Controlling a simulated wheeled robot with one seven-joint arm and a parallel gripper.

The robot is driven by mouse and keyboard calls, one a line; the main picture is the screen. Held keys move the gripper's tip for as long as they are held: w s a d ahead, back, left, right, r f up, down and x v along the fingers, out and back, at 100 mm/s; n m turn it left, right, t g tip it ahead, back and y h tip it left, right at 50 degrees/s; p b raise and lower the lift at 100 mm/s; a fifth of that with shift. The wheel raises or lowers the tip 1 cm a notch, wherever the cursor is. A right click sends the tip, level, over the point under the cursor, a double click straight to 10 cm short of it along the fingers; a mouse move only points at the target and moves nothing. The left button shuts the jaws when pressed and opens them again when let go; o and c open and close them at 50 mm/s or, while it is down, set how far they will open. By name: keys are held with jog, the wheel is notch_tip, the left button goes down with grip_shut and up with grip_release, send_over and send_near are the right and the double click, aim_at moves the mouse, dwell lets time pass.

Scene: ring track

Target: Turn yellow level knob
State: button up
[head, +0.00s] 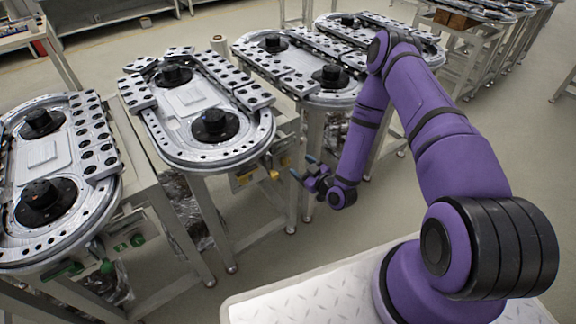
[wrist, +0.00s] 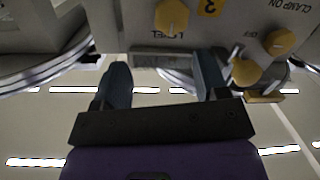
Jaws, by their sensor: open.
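The yellow level knob (wrist: 172,15) shows at the top of the wrist view, on a grey panel with upside-down "LEVEL" lettering below it. My gripper (wrist: 160,70) is open, with two dark blue-grey fingers apart and nothing between them. The knob lies beyond the fingertips in the picture, roughly between their lines, and does not look touched. In the head view my gripper (head: 302,170) is low, just right of the panel under the second track from the left. Small yellow parts (head: 244,179) show on that panel; which one is the level knob I cannot tell.
Two more yellow knobs, one (wrist: 278,42) by "CLAMP ON" and "OFF" lettering and one (wrist: 247,72) lower, are close to the right finger. Table legs (head: 283,190) stand near my gripper. Open floor (head: 300,245) lies in front.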

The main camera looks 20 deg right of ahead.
aim_at(287, 164)
jog(key=s+f+m+t, duration=0.1)
jog(key=s+f, duration=0.2)
jog(key=s, duration=0.1)
jog(key=shift+h, duration=0.4)
jog(key=x, duration=1.1)
jog(key=shift+a+r, duration=0.15)
jog(key=c, duration=0.9)
